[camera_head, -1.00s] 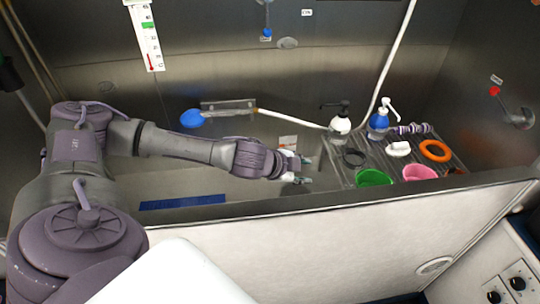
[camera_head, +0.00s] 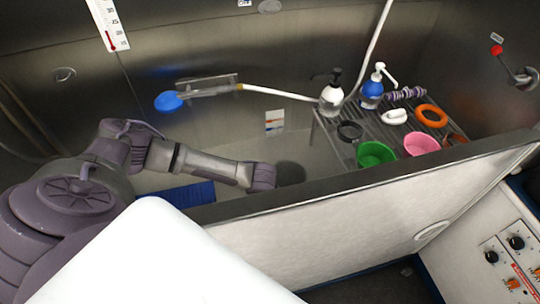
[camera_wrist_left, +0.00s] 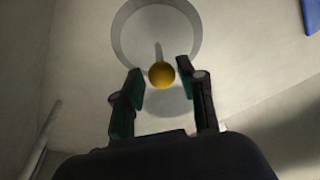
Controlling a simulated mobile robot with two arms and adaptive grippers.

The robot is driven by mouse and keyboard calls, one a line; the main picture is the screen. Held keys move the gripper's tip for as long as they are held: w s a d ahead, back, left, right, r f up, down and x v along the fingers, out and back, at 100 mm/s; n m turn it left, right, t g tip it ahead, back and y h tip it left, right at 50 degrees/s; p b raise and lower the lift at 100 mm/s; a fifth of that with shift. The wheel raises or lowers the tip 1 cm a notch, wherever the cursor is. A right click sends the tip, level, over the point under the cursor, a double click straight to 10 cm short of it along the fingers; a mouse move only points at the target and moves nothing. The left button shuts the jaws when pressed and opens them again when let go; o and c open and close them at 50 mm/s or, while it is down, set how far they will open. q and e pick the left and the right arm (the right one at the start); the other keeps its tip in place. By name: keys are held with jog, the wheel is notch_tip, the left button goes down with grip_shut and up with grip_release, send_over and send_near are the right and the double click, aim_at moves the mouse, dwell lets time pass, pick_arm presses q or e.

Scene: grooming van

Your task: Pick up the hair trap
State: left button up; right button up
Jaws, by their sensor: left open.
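In the left wrist view a yellow ball knob (camera_wrist_left: 161,75) on a thin pale stem stands over a round grey ring in the tub floor (camera_wrist_left: 122,38). I take the knob to be the hair trap's handle. My left gripper (camera_wrist_left: 160,79) is open, with one dark green-padded finger on each side of the knob. The knob appears close to the fingertips, and I see no contact. In the head view the left arm reaches down into the tub. Its fingers and the knob are hidden there. My right gripper is not in view.
The tub's front wall rim (camera_head: 330,192) runs close beside my left arm. A slatted rack (camera_head: 325,135) at the right holds a green cup (camera_head: 375,154), a pink cup (camera_head: 421,144), an orange ring (camera_head: 431,115) and pump bottles. A blue mat (camera_head: 188,195) lies on the tub floor.

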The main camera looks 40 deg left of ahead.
pick_arm(q)
jog(key=x, duration=0.6)
jog(key=shift+b, duration=0.4)
jog(key=shift+w+a+f, duration=0.1)
jog(key=shift+w+f, duration=0.1)
jog(key=shift+f, duration=0.2)
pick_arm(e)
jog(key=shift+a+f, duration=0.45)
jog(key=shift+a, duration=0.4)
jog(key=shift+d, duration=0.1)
pick_arm(q)
grip_shut()
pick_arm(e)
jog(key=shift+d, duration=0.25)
